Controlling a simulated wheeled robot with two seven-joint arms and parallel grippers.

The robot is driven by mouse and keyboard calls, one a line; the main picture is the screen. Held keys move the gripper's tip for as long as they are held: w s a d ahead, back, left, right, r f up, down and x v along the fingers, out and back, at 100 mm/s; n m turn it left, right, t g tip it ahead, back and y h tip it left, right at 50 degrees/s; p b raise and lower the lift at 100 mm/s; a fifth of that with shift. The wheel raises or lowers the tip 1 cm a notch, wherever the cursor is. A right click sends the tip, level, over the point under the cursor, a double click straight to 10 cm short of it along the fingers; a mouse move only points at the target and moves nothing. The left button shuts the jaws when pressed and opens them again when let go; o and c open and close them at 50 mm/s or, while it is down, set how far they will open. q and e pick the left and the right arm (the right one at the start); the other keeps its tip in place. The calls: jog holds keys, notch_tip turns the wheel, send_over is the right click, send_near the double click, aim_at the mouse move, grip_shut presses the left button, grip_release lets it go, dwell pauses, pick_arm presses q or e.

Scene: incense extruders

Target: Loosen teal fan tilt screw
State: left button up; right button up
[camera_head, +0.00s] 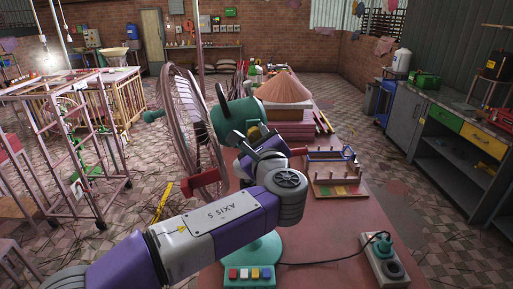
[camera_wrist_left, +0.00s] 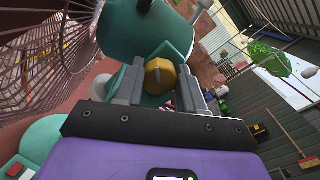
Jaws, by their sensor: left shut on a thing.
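The teal fan shows in the head view with its teal motor housing (camera_head: 236,117) behind a pinkish wire cage (camera_head: 182,115). Its round teal base (camera_head: 262,248) stands on the table. In the left wrist view the teal housing (camera_wrist_left: 148,30) fills the upper middle. The yellow tilt screw (camera_wrist_left: 160,74), a faceted knob, sits just below the housing. My left gripper (camera_head: 255,142) is at the fan's neck, under the housing. In the wrist view its grey fingers (camera_wrist_left: 160,88) are closed on the knob from both sides. My right gripper is not in view.
A panel of coloured buttons (camera_head: 249,273) sits at the fan's base. A power strip (camera_head: 385,262) lies at the table's front right, with a cable running to it. A wooden rack (camera_head: 337,172) and a brown cone-shaped pile (camera_head: 284,88) stand farther back. The red tabletop (camera_head: 335,225) is partly clear.

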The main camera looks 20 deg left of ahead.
pick_arm(q)
jog(key=n+b, duration=0.3)
jog(key=n, duration=0.1)
jog(key=shift+f+n, duration=0.15)
jog(key=shift+n, duration=0.15)
jog(key=n+b, duration=0.3)
jog(key=n, duration=0.1)
jog(key=shift+a, duration=0.1)
jog(key=shift+n, duration=0.3)
jog(key=o, duration=1)
jog(key=shift+o, duration=0.2)
jog(key=shift+s, duration=0.1)
jog(key=v, duration=0.7)
jog(key=shift+s, duration=0.25)
